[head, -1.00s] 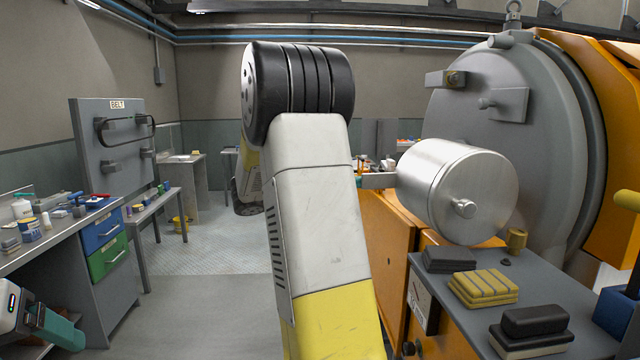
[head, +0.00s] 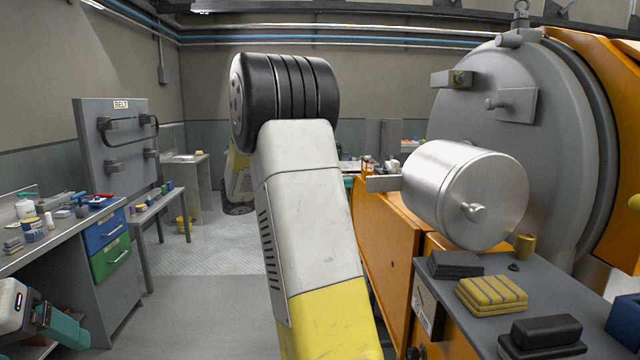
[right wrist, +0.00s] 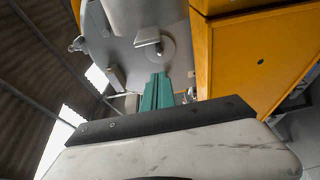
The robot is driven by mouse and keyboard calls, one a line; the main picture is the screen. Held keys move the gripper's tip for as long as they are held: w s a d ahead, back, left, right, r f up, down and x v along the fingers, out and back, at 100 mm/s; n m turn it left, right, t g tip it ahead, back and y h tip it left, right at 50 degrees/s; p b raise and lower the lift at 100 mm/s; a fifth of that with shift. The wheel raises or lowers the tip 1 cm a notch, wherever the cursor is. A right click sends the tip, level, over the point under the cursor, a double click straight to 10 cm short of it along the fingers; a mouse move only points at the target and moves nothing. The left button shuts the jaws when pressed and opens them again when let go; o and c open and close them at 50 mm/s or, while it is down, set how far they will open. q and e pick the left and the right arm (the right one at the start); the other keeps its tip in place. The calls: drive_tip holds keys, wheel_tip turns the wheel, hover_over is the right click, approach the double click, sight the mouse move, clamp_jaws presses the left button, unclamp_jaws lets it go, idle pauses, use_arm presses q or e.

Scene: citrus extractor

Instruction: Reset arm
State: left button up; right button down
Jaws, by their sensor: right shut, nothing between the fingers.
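My right arm stands bent in the middle of the head view, with its black ribbed joint at the top. It hides its own gripper there. In the right wrist view my right gripper (right wrist: 157,92) shows teal fingers close together, shut and empty. They point toward the grey round machine and the orange cabinet, apart from both as far as I can tell. My left gripper (head: 62,326), also teal, is at the lower left of the head view beside the workbench. Whether its fingers are open is unclear.
The grey round door (head: 510,110) of the orange machine and a silver cylinder (head: 465,195) stand at right. A grey shelf (head: 460,309) below holds yellow striped pads (head: 491,293) and dark blocks. A cluttered workbench (head: 75,241) is at left. The floor (head: 205,270) between is clear.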

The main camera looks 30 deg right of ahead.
drive_tip(key=a, duration=0.7)
drive_tip(key=s+a+f+n+t+y, duration=0.2)
drive_tip(key=s+a+f+y, duration=0.2)
drive_tip(key=s+f+y, duration=0.8)
drive_tip(key=s+a+r+t+y, duration=0.1)
drive_tip(key=s+a+t+y, duration=0.2)
drive_tip(key=a, duration=0.5)
drive_tip(key=s+a+r+t+y, duration=0.2)
drive_tip(key=s+a+t+y, duration=0.1)
drive_tip(key=a, duration=0.6)
drive_tip(key=shift+s+y, duration=0.45)
drive_tip(key=shift+y, duration=0.55)
